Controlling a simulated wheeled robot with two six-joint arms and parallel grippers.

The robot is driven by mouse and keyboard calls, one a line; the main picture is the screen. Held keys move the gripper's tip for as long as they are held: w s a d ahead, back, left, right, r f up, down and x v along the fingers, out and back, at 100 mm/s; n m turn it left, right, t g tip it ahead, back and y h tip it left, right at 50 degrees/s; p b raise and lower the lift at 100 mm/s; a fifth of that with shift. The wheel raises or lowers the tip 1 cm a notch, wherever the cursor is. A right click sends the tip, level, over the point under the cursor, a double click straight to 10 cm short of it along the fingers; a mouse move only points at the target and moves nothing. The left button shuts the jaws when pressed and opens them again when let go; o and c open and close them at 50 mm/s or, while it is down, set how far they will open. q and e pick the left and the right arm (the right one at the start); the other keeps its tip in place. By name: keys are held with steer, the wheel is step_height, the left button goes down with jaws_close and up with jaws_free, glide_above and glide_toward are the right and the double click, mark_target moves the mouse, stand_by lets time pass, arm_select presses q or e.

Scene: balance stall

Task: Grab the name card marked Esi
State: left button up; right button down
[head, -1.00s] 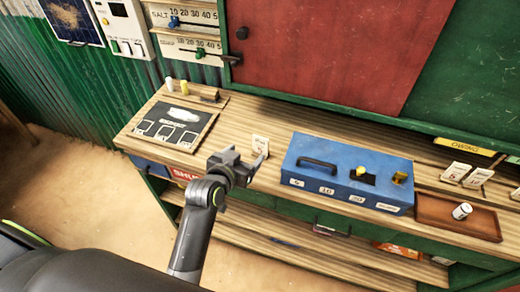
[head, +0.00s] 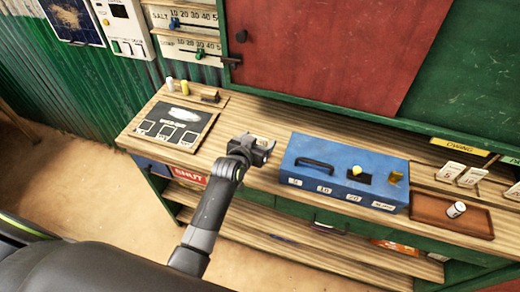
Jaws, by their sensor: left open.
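A small white card (head: 263,139) stands on the wooden counter left of the blue box, mostly hidden behind my left gripper. Its writing cannot be read. My left gripper (head: 262,149) is open, right at this card; I cannot tell whether the card is between the fingers. More white cards stand at the right of the counter: one (head: 452,170), one beside it (head: 472,177) and one at the right edge (head: 514,191). Their marks are too small to read, so I cannot tell which says Esi. My right gripper is not in view.
The blue box (head: 318,184) with a black handle stands just right of the gripper. A brown tray (head: 425,208) holding a white cylinder (head: 456,209) is further right. A dark board (head: 162,138) lies at the left. The counter (head: 225,125) behind the gripper is clear.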

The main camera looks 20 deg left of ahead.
arm_select(q)
steer(key=shift+w, duration=0.1)
steer(key=c, duration=1.3)
steer(key=shift+c, duration=0.2)
